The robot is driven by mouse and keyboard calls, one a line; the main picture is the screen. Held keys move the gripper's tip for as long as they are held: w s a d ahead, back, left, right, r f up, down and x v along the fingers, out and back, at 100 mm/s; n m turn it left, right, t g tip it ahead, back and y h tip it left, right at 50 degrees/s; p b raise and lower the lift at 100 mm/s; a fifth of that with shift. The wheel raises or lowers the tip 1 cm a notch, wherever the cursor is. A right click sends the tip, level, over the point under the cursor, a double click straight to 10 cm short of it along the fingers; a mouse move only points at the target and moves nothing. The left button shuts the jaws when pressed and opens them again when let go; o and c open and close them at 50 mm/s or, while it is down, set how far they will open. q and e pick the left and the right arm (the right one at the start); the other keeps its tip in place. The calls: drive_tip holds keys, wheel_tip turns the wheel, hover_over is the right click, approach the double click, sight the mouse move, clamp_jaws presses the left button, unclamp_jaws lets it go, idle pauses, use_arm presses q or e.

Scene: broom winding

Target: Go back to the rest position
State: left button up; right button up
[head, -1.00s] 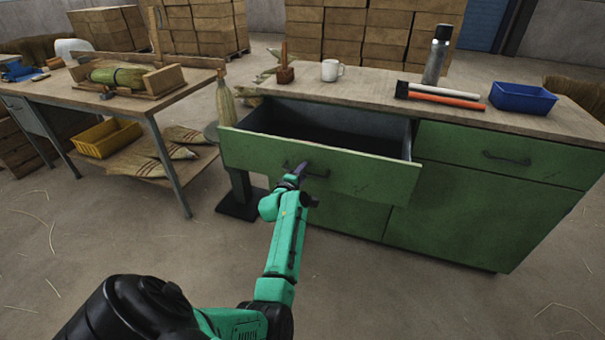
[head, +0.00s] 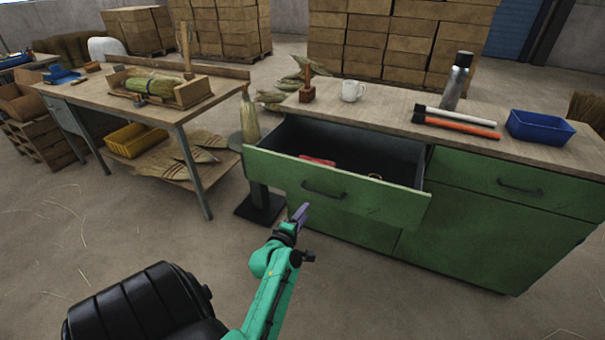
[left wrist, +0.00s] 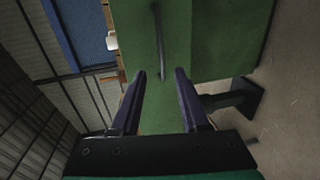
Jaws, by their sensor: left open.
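My left gripper (head: 301,214) is in front of the green cabinet, a little below and left of the open drawer's handle (head: 323,191), apart from it. In the left wrist view its two dark purple fingers (left wrist: 159,88) stand apart with nothing between them. The handle shows beyond the fingertips in the left wrist view (left wrist: 158,40). The top left drawer (head: 380,203) is pulled out and its inside is visible. A red item (head: 317,160) lies inside it. My right gripper is not in view.
A workbench (head: 190,112) with broom straw stands at left. Open floor lies in front.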

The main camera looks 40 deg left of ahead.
use_arm(q)
drive_tip(key=shift+s+d, duration=0.1)
drive_tip(key=shift+s, duration=0.15)
idle(0.3)
drive_tip(key=s+d+f+m+g+h, duration=0.2)
drive_tip(key=s+d+f+m, duration=0.25)
drive_tip(key=f, duration=0.45)
drive_tip(key=s+d+f+m+g+h, duration=0.1)
drive_tip(key=s+d+f+m+g, duration=0.3)
drive_tip(key=f, duration=0.6)
drive_tip(key=s+d+f+m+g+h, duration=0.1)
drive_tip(key=s+d+f+m+h, duration=0.1)
drive_tip(key=s+d+f+m, duration=0.5)
drive_tip(key=s+f+m+g, duration=0.3)
drive_tip(key=s+f, duration=0.3)
drive_tip(key=s, duration=0.4)
drive_tip(key=s+a+f+m+g, duration=0.1)
drive_tip(key=s+f+m+g, duration=0.2)
drive_tip(key=s+f+m, duration=0.3)
drive_tip(key=s, duration=0.4)
drive_tip(key=shift+s+g, duration=0.15)
drive_tip(key=shift+g, duration=0.25)
